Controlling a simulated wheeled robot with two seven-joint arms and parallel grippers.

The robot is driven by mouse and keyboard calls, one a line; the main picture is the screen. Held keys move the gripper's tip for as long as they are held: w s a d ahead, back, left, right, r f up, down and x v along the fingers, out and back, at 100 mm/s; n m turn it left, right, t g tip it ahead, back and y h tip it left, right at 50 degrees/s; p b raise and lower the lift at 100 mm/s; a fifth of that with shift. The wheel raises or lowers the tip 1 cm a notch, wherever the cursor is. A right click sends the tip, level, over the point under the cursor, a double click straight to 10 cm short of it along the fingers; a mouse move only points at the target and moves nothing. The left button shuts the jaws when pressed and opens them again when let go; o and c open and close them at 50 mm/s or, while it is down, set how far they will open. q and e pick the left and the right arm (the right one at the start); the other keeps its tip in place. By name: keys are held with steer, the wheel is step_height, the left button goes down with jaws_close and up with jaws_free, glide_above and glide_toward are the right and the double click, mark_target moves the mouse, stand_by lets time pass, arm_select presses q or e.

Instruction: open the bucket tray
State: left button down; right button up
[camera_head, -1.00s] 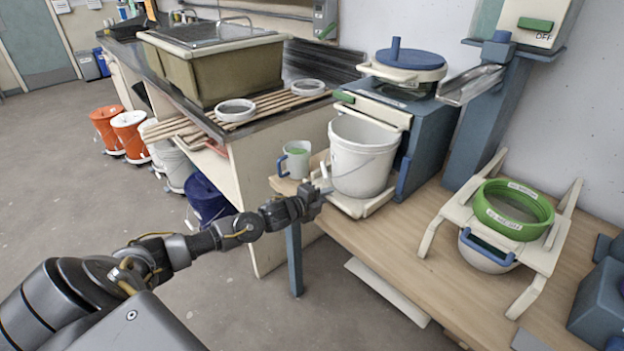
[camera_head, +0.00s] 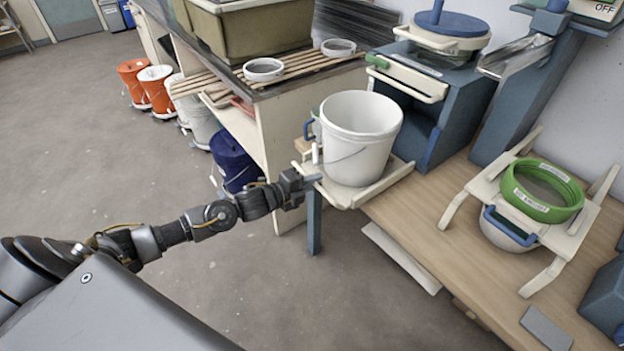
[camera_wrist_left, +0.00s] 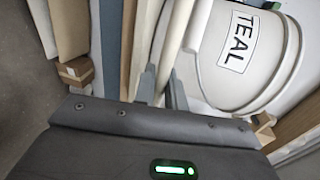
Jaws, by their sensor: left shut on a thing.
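The bucket tray (camera_head: 398,172) is a cream, flat tray under a white bucket (camera_head: 360,140). It sticks out from the blue dispenser stand (camera_head: 440,140) past the table's front edge, and the stand's recess shows behind the bucket. My left gripper (camera_head: 308,181) is shut on the tray's handle at its front end. In the left wrist view my gripper's fingers (camera_wrist_left: 160,88) close around a cream bar (camera_wrist_left: 172,45). The bucket also shows there with a TEAL label (camera_wrist_left: 238,42). My right gripper is not in view.
A mug (camera_head: 314,126), partly hidden by the bucket, stands to its left. A green sieve (camera_head: 543,190) sits on a cream stand (camera_head: 462,197) to the right. A slatted bench (camera_head: 205,82) is at the left. The floor in front is clear.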

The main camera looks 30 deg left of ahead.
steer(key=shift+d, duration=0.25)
arm_select(q)
steer(key=c, duration=1.5)
jaws_free()
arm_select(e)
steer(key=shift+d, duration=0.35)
arm_select(q)
steer(key=shift+s, duration=0.1)
steer(key=b+v, duration=0.1)
steer(key=v, duration=0.9)
steer(key=shift+s+a+r, duration=0.1)
steer(key=shift+s+a, duration=0.05)
steer(key=shift+s, duration=0.15)
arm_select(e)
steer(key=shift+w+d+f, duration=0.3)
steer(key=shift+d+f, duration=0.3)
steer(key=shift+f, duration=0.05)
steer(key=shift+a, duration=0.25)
